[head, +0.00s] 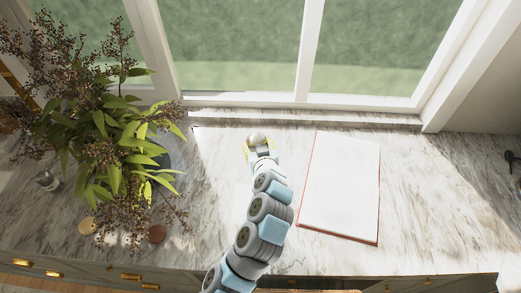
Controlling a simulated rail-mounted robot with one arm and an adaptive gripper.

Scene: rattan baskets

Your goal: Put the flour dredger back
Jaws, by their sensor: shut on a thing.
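A small round, pale metallic thing (256,138), which looks like the flour dredger, shows at the far end of my arm. My gripper (258,147) is shut on it, with yellowish edges showing on both sides. They are over the back part of the marble counter (215,220), near the window. From this height I cannot tell whether the dredger touches the counter. My gripper and wrist hide part of its near side.
A small glass-like item (47,181) stands further left.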

